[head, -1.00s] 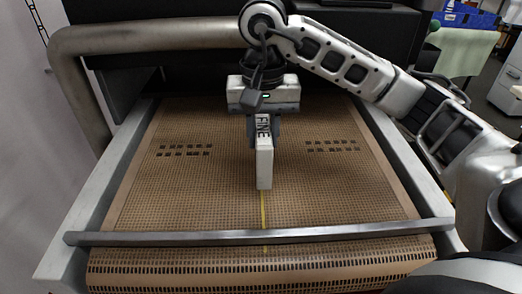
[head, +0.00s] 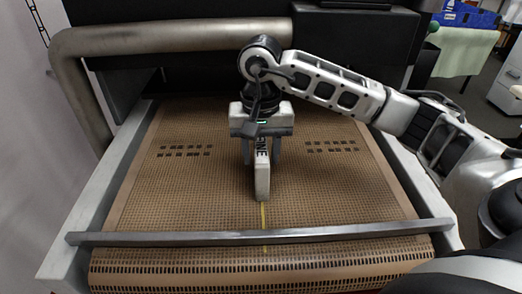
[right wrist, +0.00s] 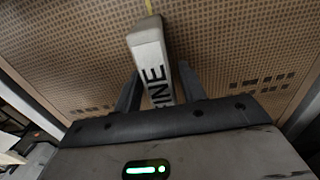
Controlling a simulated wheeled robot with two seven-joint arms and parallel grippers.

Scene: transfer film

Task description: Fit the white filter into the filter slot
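The white filter (head: 262,178) is a narrow white block with the dark letters "FINE" on it. It stands on end at the middle of the perforated brown bed, its lower end by a yellow line. It also shows in the right wrist view (right wrist: 149,50). My right gripper (head: 261,163) is around its upper part, with a finger on each side and gaps between fingers and filter. The right wrist view shows these spread fingers too. I cannot make out a filter slot; the filter's foot hides what lies beneath it. My left gripper is not in view.
The perforated bed (head: 190,200) has a metal bar (head: 340,233) across its front and pale side rails (head: 100,190). A thick metal pipe (head: 170,36) and a dark housing stand behind. The bed is clear on both sides of the filter.

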